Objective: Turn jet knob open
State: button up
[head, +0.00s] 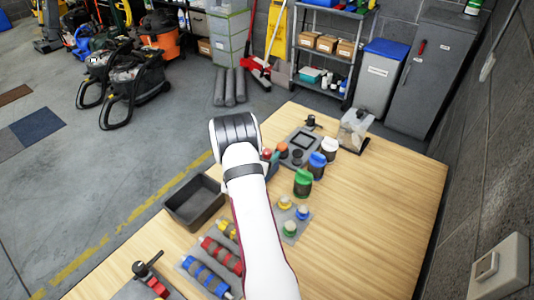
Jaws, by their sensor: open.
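I cannot tell for certain which part is the jet knob. A small black knob-like fitting (311,121) stands at the back of the wooden table, behind a grey square unit (302,141). A black fitting with a handle and a red part (147,272) stands on a dark pad at the front left. No contact with any knob shows.
The wooden table (385,215) is clear at right. A black tray (194,202) lies left of my arm, with red and blue rollers (206,277) in front. Right of my arm are lidded jars (303,183), small coloured pots (289,228) and a clear container (355,128).

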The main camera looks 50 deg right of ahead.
jog(key=v, duration=1.5)
jog(key=shift+a, duration=0.4)
jog(key=shift+s, duration=0.1)
